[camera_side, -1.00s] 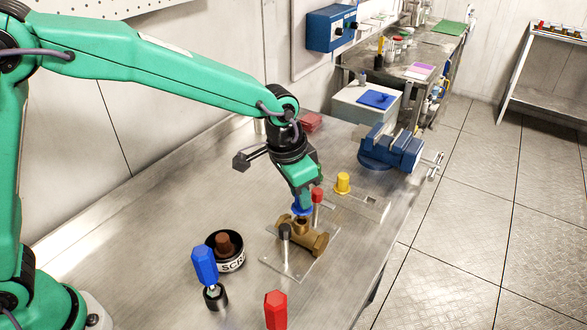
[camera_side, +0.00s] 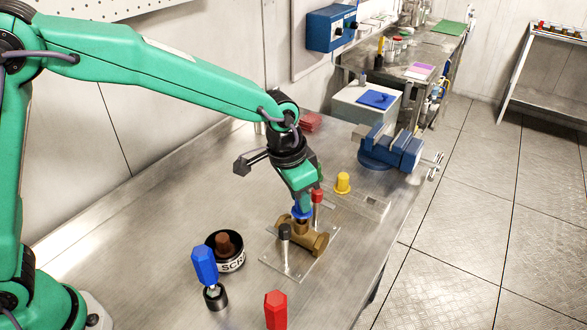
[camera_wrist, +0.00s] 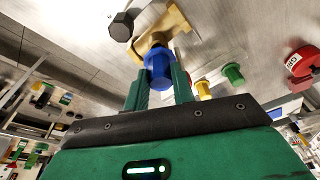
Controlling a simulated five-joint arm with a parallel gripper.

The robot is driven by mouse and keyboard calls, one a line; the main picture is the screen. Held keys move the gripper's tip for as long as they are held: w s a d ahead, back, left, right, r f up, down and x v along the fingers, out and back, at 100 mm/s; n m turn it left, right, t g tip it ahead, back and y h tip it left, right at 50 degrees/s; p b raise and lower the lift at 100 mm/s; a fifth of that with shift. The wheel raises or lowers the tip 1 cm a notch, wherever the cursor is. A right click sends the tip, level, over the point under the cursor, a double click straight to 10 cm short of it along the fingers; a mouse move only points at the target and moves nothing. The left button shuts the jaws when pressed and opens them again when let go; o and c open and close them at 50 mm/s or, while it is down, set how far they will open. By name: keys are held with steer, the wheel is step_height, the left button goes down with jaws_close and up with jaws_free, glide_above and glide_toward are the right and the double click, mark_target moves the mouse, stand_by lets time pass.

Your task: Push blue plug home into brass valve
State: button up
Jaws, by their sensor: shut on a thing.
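The blue plug (camera_side: 301,213) is between the fingers of my gripper (camera_side: 301,206), which is shut on it. The plug sits at the upper opening of the brass valve (camera_side: 314,243). How deep it sits in the opening is hard to tell. In the wrist view the blue plug (camera_wrist: 158,70) is between my gripper's two green fingers (camera_wrist: 159,82), with the brass valve (camera_wrist: 164,27) directly beyond it.
The valve is on a metal plate (camera_side: 284,268) with a black-topped post (camera_side: 285,232) and a red-topped post (camera_side: 317,196) close by. A yellow plug (camera_side: 342,183), a labelled black bowl (camera_side: 230,262), a blue-handled tool (camera_side: 204,263) and a red hexagonal piece (camera_side: 276,310) stand around. A blue vise (camera_side: 395,152) is behind.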

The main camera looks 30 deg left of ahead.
steer(key=shift+s+x, duration=0.15)
steer(key=shift+x, duration=0.5)
steer(key=shift+s+x, duration=0.1)
steer(key=shift+x, duration=0.55)
steer(key=o, duration=0.9)
steer(key=shift+a+f, duration=0.1)
steer(key=v, duration=0.8)
stand_by(0.3)
